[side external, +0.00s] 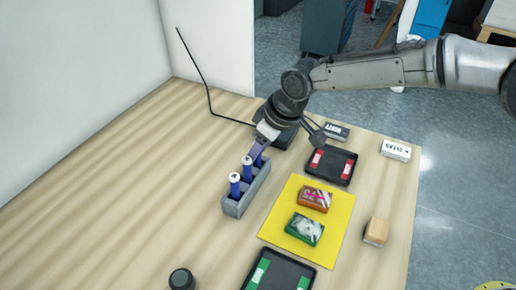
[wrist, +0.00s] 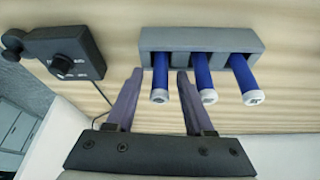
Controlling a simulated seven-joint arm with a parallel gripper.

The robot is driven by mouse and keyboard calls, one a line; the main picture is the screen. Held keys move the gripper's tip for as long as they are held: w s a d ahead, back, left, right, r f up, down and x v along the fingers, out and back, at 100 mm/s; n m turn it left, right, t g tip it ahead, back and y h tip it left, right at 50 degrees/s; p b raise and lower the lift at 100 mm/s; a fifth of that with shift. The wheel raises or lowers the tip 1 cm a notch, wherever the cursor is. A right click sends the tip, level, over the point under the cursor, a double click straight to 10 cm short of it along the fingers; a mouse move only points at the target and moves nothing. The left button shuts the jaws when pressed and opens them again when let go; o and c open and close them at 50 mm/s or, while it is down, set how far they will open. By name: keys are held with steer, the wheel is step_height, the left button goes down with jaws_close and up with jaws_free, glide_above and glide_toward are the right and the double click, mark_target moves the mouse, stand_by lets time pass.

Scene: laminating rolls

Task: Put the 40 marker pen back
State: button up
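Three blue marker pens with pale ends stand in a grey holder (side external: 236,206), which also shows in the wrist view (wrist: 225,39). In the wrist view they are the left pen (wrist: 160,78), the middle pen (wrist: 203,77) and the right pen (wrist: 243,77). I cannot read a 40 on any of them. My gripper (wrist: 159,76) is open, with one finger on each side of the left pen and gaps showing. In the side view, my gripper (side external: 258,151) is at the holder's far end and partly hides the far pen (side external: 258,161).
A yellow mat (side external: 283,222) carries an orange-red pack (side external: 314,199) and a green pack (side external: 304,229). Black trays with red (side external: 345,180) and green (side external: 283,270) strips lie around it. A black device (wrist: 62,52) has a cable. The table left of the holder is clear.

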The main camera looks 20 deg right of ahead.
steer(key=shift+r, duration=0.35)
steer(key=v, duration=1.1)
steer(key=shift+s+r, duration=0.15)
steer(key=shift+r, duration=0.2)
steer(key=shift+d, duration=0.15)
